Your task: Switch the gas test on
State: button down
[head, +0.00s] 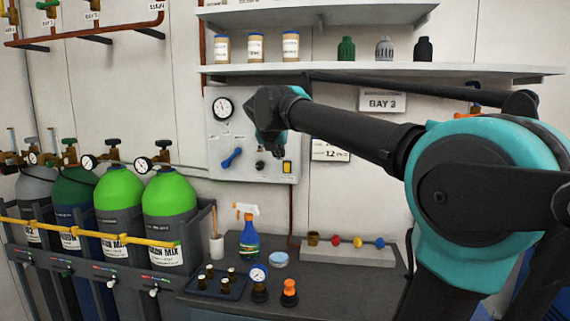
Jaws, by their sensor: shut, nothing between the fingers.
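A grey-white control panel (226,158) is mounted on the wall behind the bench. It carries a round gauge (223,108), a blue lever handle (231,158) set at a slant, a small black knob (260,165) and a yellow rectangular switch (287,167) at its lower right. I cannot read which control is the gas test. My gripper (279,154) is shut and empty, pointing down in front of the panel's right half, just up and left of the yellow switch. I cannot tell whether it touches the panel. My wrist hides the panel's upper right.
Green gas cylinders (168,208) stand at left behind a yellow bar (90,234). A shelf (380,70) runs above my arm.

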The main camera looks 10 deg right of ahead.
send_near(287, 163)
jog(key=shift+s+f+x, duration=0.1)
jog(key=shift+f+x, duration=0.05)
jog(key=shift+x, duration=1)
jog(key=shift+s+f+x, duration=0.1)
jog(key=shift+f+x, duration=0.05)
jog(key=shift+x, duration=1)
jog(key=shift+s+f+x, duration=0.1)
jog(key=shift+x, duration=1.05)
jog(key=shift+a, duration=0.1)
jog(key=shift+w+r, duration=0.15)
jog(key=shift+w, duration=0.35)
jog(key=shift+r, duration=0.15)
jog(key=shift+r, duration=0.7)
